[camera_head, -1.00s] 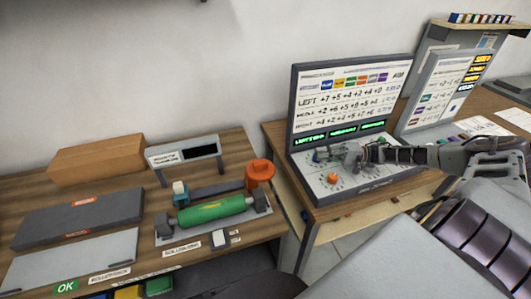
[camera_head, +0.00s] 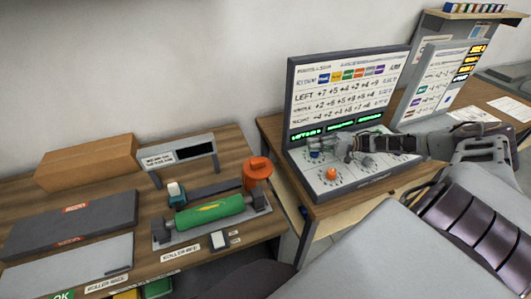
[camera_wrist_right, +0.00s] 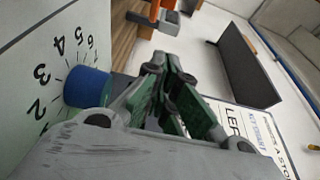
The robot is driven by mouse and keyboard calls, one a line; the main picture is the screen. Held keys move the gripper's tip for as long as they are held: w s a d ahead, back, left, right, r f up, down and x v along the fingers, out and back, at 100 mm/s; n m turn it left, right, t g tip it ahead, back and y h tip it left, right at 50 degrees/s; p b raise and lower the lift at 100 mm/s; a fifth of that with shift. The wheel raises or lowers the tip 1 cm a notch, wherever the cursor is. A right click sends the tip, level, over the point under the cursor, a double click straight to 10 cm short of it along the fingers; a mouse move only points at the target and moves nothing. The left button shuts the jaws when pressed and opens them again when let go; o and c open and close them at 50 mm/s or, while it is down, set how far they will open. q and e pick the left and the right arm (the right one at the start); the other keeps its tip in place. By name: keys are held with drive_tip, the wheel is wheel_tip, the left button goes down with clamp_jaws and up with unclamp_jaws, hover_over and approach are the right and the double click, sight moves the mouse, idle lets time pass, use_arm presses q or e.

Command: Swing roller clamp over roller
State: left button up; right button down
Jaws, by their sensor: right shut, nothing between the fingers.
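The green roller (camera_head: 211,211) lies in a grey cradle on the left table, with a yellowish patch on its face. A dark bar (camera_head: 207,192), perhaps the clamp, lies behind it, with a white and teal block (camera_head: 176,193) at its left end. My right gripper (camera_head: 318,152) is over the dial panel of the console on the right, far from the roller. In the right wrist view its fingers (camera_wrist_right: 168,75) are shut and empty, close beside a blue knob (camera_wrist_right: 87,86). My left gripper is not in view.
An orange can-like container (camera_head: 257,172) stands behind the roller's right end. The console (camera_head: 345,95) has an orange knob (camera_head: 331,174) on its panel. A cardboard box (camera_head: 87,162) and a grey case (camera_head: 70,225) occupy the left table.

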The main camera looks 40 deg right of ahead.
sight(258, 165)
drive_tip(key=shift+w, duration=0.1)
drive_tip(key=s+a+p+x, duration=0.2)
drive_tip(key=s+p+x, duration=0.1)
drive_tip(key=x, duration=1.5)
drive_tip(key=shift+a+p, duration=0.3)
drive_tip(key=shift+p, duration=0.6)
idle(0.6)
